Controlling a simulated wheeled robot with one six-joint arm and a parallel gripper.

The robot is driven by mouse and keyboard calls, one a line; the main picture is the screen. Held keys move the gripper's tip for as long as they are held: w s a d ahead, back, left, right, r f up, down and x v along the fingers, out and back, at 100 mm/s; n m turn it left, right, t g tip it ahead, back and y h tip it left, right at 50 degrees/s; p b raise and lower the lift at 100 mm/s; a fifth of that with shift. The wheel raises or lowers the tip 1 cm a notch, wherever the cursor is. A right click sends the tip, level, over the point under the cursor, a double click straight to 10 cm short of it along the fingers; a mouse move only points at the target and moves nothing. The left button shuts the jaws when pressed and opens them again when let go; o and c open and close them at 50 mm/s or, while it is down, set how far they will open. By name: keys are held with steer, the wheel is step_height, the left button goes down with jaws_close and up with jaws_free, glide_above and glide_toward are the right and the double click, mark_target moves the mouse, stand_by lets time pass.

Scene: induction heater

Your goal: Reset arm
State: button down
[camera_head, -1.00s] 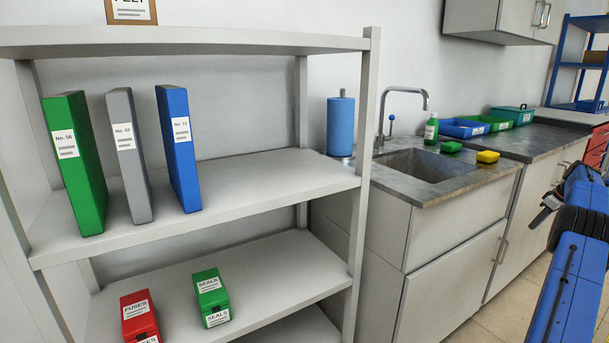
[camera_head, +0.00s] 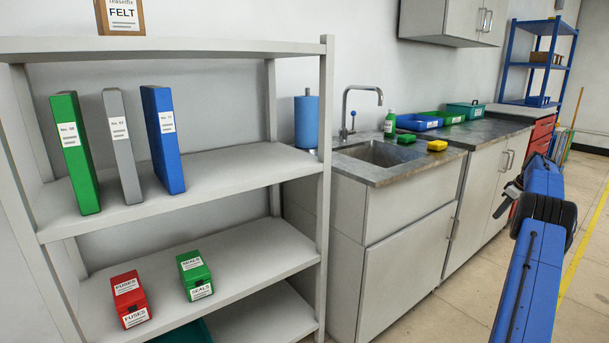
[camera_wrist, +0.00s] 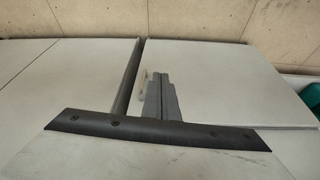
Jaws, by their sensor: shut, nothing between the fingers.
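My gripper (camera_wrist: 160,97) shows in the wrist view as two grey fingers lying together, with nothing between them. The dark curved bar below them hides part of the scene. In the head view my blue arm stands at the right, and the dark end with my gripper (camera_head: 501,208) points left, in front of the cabinet doors. It is small there, and the fingers are hard to make out. It appears clear of the shelf and the counter.
A grey shelf (camera_head: 230,169) with binders and small boxes stands at the left. A sink counter (camera_head: 400,173) with base cabinets runs along the wall. A blue rack (camera_head: 510,62) stands at the back right. Open tiled floor (camera_head: 590,250) lies right of my arm.

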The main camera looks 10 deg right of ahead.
steer(key=w+a+r, duration=0.2)
steer(key=a+r, duration=0.8)
steer(key=a, duration=0.3)
steer(key=s+a+r+m, duration=0.1)
steer(key=s+a+r, duration=0.3)
steer(key=a, duration=0.7)
steer(key=s+a+r, duration=0.4)
steer(key=a, duration=0.8)
steer(key=s+a+r+m, duration=0.1)
steer(key=s+a+r, duration=0.35)
steer(key=a, duration=0.65)
steer(key=s+a+f+h, duration=0.1)
steer(key=s+a+f, duration=0.1)
steer(key=s+a, duration=1.55)
steer(key=s+a+f, duration=0.2)
steer(key=s+f, duration=0.2)
steer(key=s, duration=0.3)
steer(key=s+a+f+m, duration=0.1)
steer(key=s+a+f, duration=0.2)
steer(key=s, duration=0.4)
steer(key=s+a+f, duration=0.2)
steer(key=s+f, duration=0.3)
steer(key=s, duration=0.1)
steer(key=shift+s+a+f+m+t, duration=0.2)
steer(key=shift+s+a+m+t, duration=0.1)
steer(key=shift+s+a+t, duration=0.1)
